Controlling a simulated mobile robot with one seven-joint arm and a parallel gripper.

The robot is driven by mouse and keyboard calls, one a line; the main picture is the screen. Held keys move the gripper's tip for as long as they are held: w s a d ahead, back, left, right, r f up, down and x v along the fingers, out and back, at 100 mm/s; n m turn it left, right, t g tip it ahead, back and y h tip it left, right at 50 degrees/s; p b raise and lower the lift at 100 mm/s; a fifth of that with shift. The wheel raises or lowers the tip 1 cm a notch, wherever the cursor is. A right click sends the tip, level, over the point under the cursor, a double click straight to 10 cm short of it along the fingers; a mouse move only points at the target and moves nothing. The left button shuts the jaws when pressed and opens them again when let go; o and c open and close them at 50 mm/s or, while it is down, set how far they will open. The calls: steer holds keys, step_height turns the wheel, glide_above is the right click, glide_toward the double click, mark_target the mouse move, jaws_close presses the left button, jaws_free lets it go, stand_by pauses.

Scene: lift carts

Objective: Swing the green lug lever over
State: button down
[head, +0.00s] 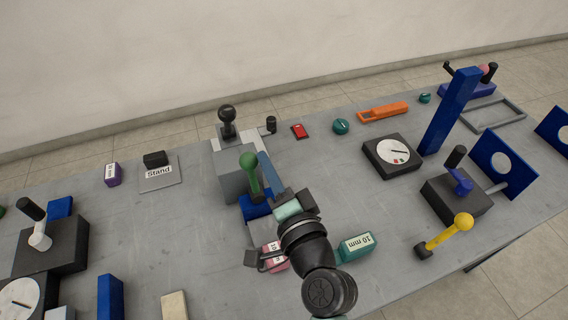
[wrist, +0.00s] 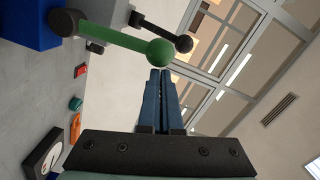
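The green lug lever (head: 253,178) stands up from a blue block (head: 251,208) near the middle of the table, its ball knob on top. In the wrist view the green lever (wrist: 112,43) runs from a dark hub (wrist: 65,22) at upper left to its ball near the centre. My gripper (head: 263,157) is just right of the lever in the head view. In the wrist view my gripper's (wrist: 160,72) blue fingers lie together, with nothing between them. Their tips are just below the ball in the picture; I cannot tell if they touch it. My wrist hides part of the block.
A black-knobbed lever (head: 227,118) on a grey block stands behind. Pink blocks (head: 272,248) and a green "10 mm" block (head: 357,247) lie close to my wrist. A dial box (head: 392,157) and a yellow-knobbed lever (head: 446,233) are at right.

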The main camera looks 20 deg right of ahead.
mark_target(247, 164)
steer(key=a+n, duration=0.2)
steer(key=a, duration=0.1)
steer(key=shift+s+a+f+n, duration=0.1)
steer(key=shift+a+f+n, duration=0.05)
steer(key=shift+a+n, duration=0.55)
steer(key=shift+a+f+n, duration=0.1)
steer(key=shift+a+n, duration=0.45)
steer(key=shift+n, duration=0.15)
